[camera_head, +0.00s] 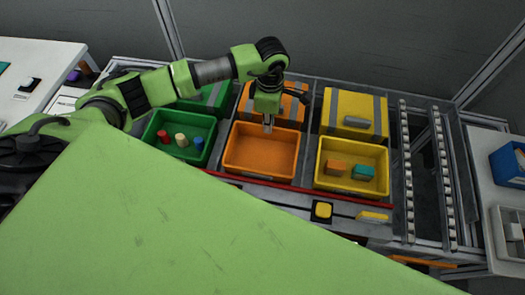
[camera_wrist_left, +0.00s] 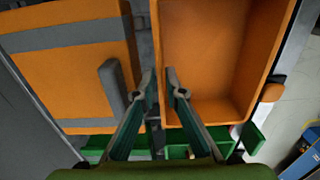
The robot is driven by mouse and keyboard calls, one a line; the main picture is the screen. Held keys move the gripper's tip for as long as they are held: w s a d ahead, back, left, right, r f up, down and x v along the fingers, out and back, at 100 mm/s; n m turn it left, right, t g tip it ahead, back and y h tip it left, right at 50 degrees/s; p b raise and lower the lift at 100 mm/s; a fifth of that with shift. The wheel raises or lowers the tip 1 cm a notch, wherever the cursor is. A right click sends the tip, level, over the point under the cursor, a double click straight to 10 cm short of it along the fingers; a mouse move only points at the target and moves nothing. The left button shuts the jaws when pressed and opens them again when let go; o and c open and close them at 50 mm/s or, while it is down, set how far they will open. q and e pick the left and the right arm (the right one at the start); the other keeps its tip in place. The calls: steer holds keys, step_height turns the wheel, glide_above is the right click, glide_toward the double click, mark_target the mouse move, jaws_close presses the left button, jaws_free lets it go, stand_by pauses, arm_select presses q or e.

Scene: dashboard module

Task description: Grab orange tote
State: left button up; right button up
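The orange tote (camera_head: 262,168) is an open, empty bin in the middle of the row in the head view. It fills the upper right of the left wrist view (camera_wrist_left: 205,60). My left gripper (camera_head: 268,128) points down at the tote's back wall. In the left wrist view its two fingers (camera_wrist_left: 161,76) are apart with nothing between the tips but the line of that wall. One finger shows on the tote's inner side and the other on the outer side. I cannot tell whether either touches the wall. My right gripper is out of view.
Behind the tote is an orange lid-like panel (camera_wrist_left: 65,50) with a grey stripe and handle. A green bin (camera_head: 152,128) with several coloured pegs stands left. A yellow bin (camera_head: 350,184) with two blocks stands right. Roller rails (camera_head: 443,180) lie farther right.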

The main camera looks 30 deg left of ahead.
mark_target(267, 139)
arm_select(q)
step_height(267, 139, down, 4)
steer(key=shift+s+a+p, duration=0.1)
steer(key=shift+a+p, duration=0.05)
steer(key=shift+p, duration=0.4)
jaws_close()
steer(key=shift+r, duration=0.1)
